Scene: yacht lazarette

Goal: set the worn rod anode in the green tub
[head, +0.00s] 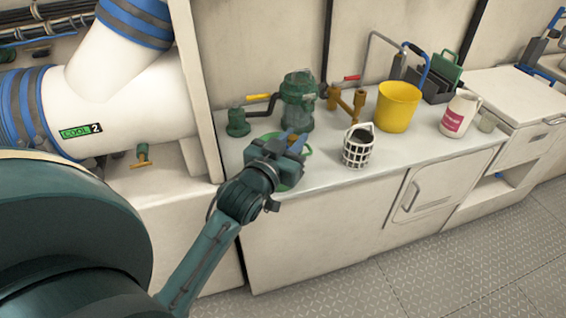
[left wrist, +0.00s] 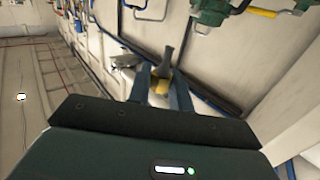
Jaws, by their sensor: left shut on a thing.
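My left gripper (head: 292,140) is above the green tub (head: 307,151) on the white counter and hides most of it; only parts of the tub's green rim show. In the left wrist view the gripper (left wrist: 161,92) is shut on a grey rod (left wrist: 166,63) with a yellow, brass-like end (left wrist: 160,87), which looks like the worn rod anode. In the head view the rod is mostly hidden by the gripper. I cannot tell whether it touches the tub. My right gripper is in neither view.
A green strainer housing (head: 299,100) stands just behind the tub, with brass valves (head: 347,102) beside it. A white basket (head: 357,150), a yellow bucket (head: 398,107) and a white jug (head: 459,114) stand to the right. The counter front right of the tub is clear.

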